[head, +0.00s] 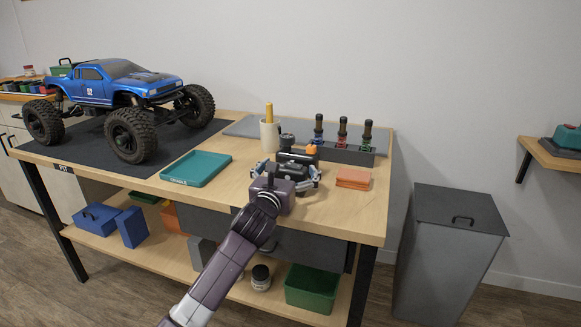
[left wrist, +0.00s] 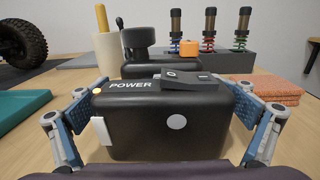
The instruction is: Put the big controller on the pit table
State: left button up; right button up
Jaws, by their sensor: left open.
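The big controller (left wrist: 170,115) is a black block marked POWER, with a raised switch on top. It stands on the pit table, a wooden top (head: 125,178) with a PIT label on its front edge. In the head view the controller (head: 297,159) is partly hidden by my left gripper (head: 289,176). In the left wrist view my left gripper (left wrist: 165,122) is open, with one finger on each side of the controller. I cannot tell whether the fingers touch it. A black part with a round knob (left wrist: 137,36) and an orange cap shows behind; whether it is joined is unclear. My right gripper is not in view.
A blue truck (head: 120,80) stands on a dark mat at the left. A teal tray (head: 197,168), orange cloths (head: 353,178), a cup with a yellow handle (head: 270,134) and a shock absorber rack (head: 362,155) surround the controller. A grey bin (head: 450,245) stands right.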

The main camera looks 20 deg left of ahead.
pick_arm(q)
jog(key=shift+r, duration=0.1)
jog(key=shift+s, duration=0.3)
jog(key=shift+s+p, duration=0.4)
jog(key=shift+s, duration=0.7)
jog(key=s+p, duration=0.1)
jog(key=s, duration=0.8)
jog(key=shift+s+d, duration=0.1)
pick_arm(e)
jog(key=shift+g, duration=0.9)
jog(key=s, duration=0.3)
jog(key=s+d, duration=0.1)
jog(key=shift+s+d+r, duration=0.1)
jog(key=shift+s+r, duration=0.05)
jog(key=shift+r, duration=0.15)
